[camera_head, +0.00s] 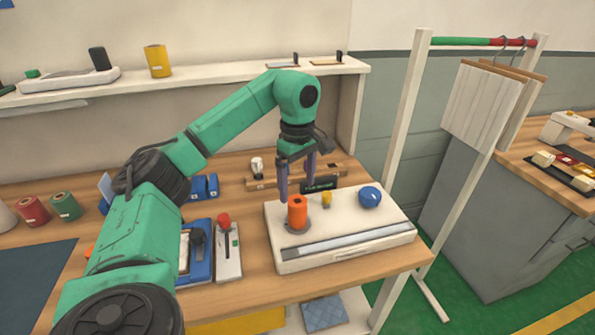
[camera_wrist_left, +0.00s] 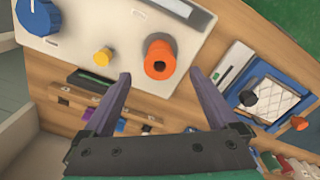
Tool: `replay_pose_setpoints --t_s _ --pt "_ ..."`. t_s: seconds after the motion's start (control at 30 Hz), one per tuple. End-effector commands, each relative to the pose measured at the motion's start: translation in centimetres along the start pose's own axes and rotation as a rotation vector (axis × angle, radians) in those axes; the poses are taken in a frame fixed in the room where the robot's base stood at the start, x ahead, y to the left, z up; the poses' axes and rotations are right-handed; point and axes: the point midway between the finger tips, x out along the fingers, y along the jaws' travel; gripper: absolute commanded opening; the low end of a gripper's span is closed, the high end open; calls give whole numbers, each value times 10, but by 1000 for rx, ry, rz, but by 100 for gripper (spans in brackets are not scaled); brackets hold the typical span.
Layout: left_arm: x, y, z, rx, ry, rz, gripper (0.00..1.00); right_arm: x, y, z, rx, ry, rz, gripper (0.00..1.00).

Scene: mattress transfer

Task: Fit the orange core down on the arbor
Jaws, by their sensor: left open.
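The orange core (camera_head: 297,213) stands upright on a grey round base on the white machine (camera_head: 345,253), near its left end. The arbor cannot be made out apart from the core. In the left wrist view the core (camera_wrist_left: 160,58) shows its top ring with a dark centre, just beyond the fingertips and between their lines. My left gripper (camera_head: 297,187) is open and points down, above and slightly behind the core. Its two purple fingers (camera_wrist_left: 160,75) show nothing held between them. My right gripper is not in view.
A blue knob (camera_head: 370,197) and a small yellow knob (camera_head: 326,198) stand on the machine, right of the core. A grey device with a red knob (camera_head: 224,219) sits to its left. Red and green rolls (camera_head: 66,206) stand at far left. A white post rack (camera_head: 405,110) rises at right.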

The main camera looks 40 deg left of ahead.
Motion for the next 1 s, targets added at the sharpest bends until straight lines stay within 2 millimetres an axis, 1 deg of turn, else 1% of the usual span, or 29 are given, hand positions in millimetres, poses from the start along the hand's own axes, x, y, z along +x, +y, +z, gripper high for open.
replay_pose_setpoints --t_s 0.03,0.07,0.1,0.17,0.23,1.0 --pt "-14 1 1 1 -1 5 94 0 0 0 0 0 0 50" --pt "-22 1 1 1 -1 5 94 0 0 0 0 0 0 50" --pt "-35 1 0 0 0 4 94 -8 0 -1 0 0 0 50" --pt "-46 0 0 0 1 2 94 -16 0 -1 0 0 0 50" --pt "-51 0 0 0 2 1 94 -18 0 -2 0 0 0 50" --pt "-50 0 0 0 1 -1 94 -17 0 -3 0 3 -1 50"
